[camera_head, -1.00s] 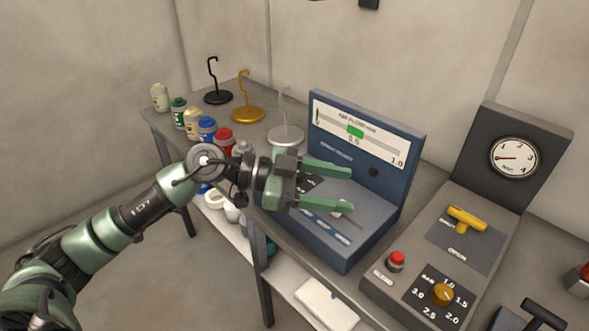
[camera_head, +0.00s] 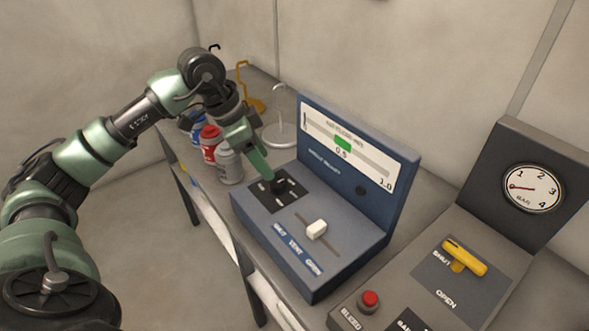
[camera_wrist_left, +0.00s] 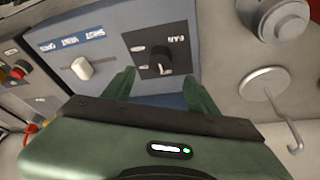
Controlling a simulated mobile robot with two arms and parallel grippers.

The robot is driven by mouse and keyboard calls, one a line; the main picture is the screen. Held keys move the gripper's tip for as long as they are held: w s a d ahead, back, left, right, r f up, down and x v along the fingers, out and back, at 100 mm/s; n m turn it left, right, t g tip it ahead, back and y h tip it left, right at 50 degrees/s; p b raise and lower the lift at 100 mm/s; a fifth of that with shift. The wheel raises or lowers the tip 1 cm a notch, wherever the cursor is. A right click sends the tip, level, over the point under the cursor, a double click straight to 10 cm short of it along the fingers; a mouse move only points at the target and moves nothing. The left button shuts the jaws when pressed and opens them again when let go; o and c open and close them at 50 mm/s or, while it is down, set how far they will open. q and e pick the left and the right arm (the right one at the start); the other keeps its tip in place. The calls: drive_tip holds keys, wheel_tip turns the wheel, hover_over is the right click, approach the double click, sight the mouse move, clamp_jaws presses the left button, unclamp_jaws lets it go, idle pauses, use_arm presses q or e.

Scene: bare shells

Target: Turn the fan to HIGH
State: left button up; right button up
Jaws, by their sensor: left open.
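The fan control is a black knob (camera_wrist_left: 160,56) on a dark square plate marked FAN in the left wrist view. In the head view its dark plate (camera_head: 294,196) sits on the left of the blue console's sloping top, and my gripper partly covers it. I cannot read which setting the knob points at. My left gripper (camera_head: 263,168) points down over the plate. In the left wrist view its open green fingers (camera_wrist_left: 162,82) are spread with the knob between and beyond their tips. I cannot tell whether they touch it. My right gripper is not in view.
A white slider (camera_head: 317,229) marked SHUT, VENT, OPEN is right of the fan plate. The console's upright gauge panel (camera_head: 345,147) rises behind. Cans (camera_head: 229,164) and hook stands (camera_head: 280,140) stand left. A grey console with a yellow handle (camera_head: 465,258) stands right.

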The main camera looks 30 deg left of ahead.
sight(277, 183)
use_arm(q)
drive_tip(key=x, duration=0.3)
drive_tip(key=p+x, duration=0.1)
drive_tip(key=x, duration=0.2)
drive_tip(key=shift+s+f, duration=0.15)
drive_tip(key=shift+s, duration=0.05)
drive_tip(key=shift+w+d+f, duration=0.1)
drive_tip(key=shift+w+f, duration=0.05)
drive_tip(key=shift+f, duration=0.2)
drive_tip(key=shift+w+f, duration=0.1)
drive_tip(key=shift+f, duration=0.1)
clamp_jaws()
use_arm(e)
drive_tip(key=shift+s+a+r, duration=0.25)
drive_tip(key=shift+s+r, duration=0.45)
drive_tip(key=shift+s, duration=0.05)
